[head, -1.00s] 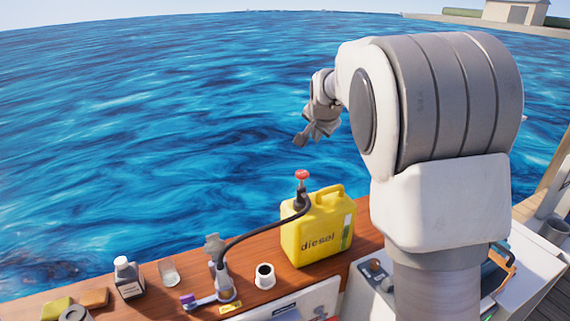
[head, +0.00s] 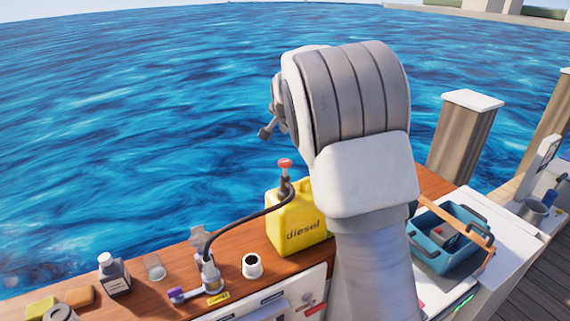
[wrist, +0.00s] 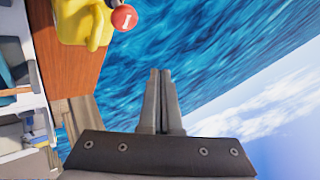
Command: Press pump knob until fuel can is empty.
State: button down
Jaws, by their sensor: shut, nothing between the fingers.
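A yellow diesel can (head: 288,226) stands on the wooden counter, partly hidden behind my arm in the head view. A red pump knob (head: 285,163) sits raised on top of it. A dark hose runs from the pump to a fitting (head: 208,270) on the counter. In the wrist view the knob (wrist: 124,17) and part of the can (wrist: 80,25) show at the top left. My gripper (head: 264,133) is up over the water side, above and apart from the knob. In the wrist view its fingers (wrist: 160,72) are together and empty. The fuel level cannot be seen.
A white cup (head: 252,266), a clear glass (head: 155,267) and a dark bottle (head: 114,273) stand on the wooden counter (head: 360,240). A blue crate (head: 428,258) with a wooden handle stands at right. Open water lies behind the counter.

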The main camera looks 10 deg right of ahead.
aim_at(284, 164)
notch_tip(284, 164, down, 8)
jog(key=b, duration=0.4)
jog(key=shift+r+b, duration=0.15)
jog(key=shift+b, duration=0.25)
dwell(1.5)
jog(key=shift+f+b, duration=0.35)
jog(key=shift+f, duration=0.05)
jog(key=shift+f+b, duration=1.3)
jog(key=shift+f, duration=0.45)
dwell(1.2)
jog(key=shift+r, duration=0.1)
jog(key=shift+r+p, duration=1.35)
jog(key=shift+r, duration=0.7)
jog(key=shift+r, duration=0.1)
jog(key=shift+r+p, duration=1.65)
jog(key=shift+r, duration=0.75)
